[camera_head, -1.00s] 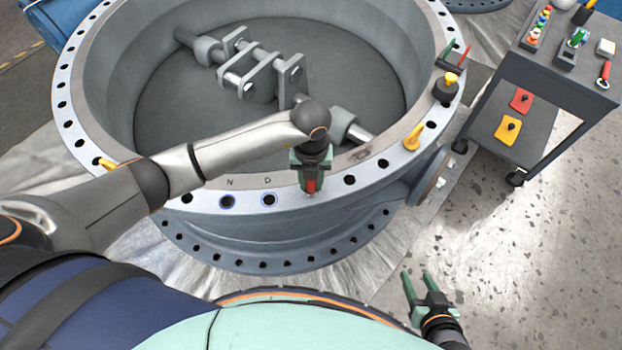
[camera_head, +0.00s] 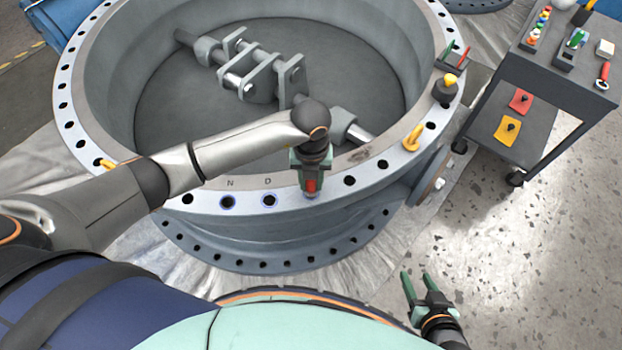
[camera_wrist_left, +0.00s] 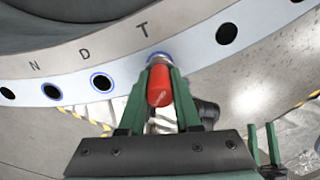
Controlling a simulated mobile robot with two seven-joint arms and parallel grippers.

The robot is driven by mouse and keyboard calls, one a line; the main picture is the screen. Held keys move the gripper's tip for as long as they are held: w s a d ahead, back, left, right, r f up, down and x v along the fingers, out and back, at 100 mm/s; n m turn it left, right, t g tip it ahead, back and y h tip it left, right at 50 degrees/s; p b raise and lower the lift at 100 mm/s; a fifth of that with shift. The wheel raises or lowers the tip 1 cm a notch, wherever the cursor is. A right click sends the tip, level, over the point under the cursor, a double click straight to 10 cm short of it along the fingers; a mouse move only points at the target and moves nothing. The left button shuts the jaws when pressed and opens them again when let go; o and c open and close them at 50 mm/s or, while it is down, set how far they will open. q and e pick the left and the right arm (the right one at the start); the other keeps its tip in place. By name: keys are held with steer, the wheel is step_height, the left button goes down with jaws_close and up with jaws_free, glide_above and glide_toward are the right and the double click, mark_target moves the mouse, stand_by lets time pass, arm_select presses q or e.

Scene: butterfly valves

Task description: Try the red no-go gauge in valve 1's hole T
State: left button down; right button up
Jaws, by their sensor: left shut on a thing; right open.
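Valve 1 (camera_head: 340,198) is a big grey ring with a row of holes in its flange. Letters N, D and T are marked beside three holes in the left wrist view. My left gripper (camera_head: 311,184) is shut on the red gauge (camera_wrist_left: 160,86), held over the flange at the hole beside the T. The gauge's far end meets a shiny ring at that hole (camera_wrist_left: 158,58); how far it is in, I cannot tell. The arm hides the T in the head view. My right gripper (camera_head: 421,284) is open and empty, away from the valve at lower right.
Yellow eyebolts (camera_head: 412,138) stand on the flange. A black pot with a yellow top (camera_head: 446,88) and a small rack with red and green pieces (camera_head: 455,58) sit at its right. A tool cart (camera_head: 560,80) stands further right. The floor between is clear.

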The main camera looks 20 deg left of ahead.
arm_select(q)
steer(key=shift+r+p, duration=2.25)
steer(key=shift+r, duration=0.7)
